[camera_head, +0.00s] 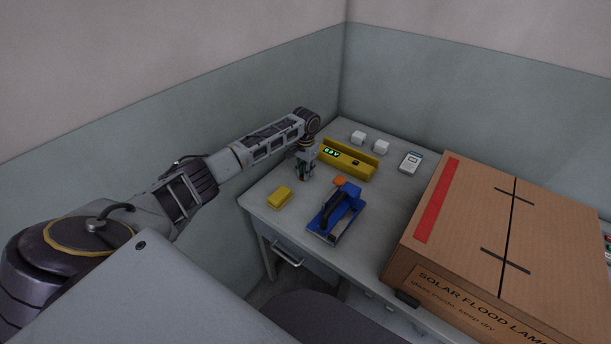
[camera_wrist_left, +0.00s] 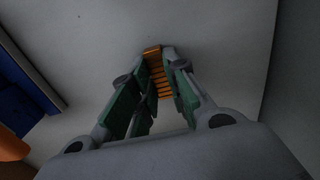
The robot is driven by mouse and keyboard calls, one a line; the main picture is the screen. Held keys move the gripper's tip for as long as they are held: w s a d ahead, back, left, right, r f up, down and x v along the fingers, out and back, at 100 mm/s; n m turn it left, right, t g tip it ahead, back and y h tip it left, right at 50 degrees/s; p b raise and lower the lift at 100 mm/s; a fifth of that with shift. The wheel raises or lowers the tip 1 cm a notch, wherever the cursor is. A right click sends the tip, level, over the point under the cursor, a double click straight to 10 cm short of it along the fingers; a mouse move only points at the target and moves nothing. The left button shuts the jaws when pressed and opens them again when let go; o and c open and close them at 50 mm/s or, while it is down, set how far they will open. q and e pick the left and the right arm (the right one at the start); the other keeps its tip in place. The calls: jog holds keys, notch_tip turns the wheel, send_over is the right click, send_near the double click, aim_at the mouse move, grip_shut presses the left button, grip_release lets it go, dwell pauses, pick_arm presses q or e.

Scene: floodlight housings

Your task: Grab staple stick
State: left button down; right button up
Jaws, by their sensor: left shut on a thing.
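The staple stick (camera_wrist_left: 158,72) is a copper-orange ribbed strip in the left wrist view. My left gripper (camera_wrist_left: 160,85) is shut on it, with the stick between its two fingers. In the head view my left gripper (camera_head: 302,176) points down at the table's left part, beside the yellow device. The stick cannot be made out in the head view. My right gripper is not in view.
A large cardboard box (camera_head: 480,225) fills the right.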

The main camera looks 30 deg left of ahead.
pick_arm(q)
jog(key=shift+r, duration=0.1)
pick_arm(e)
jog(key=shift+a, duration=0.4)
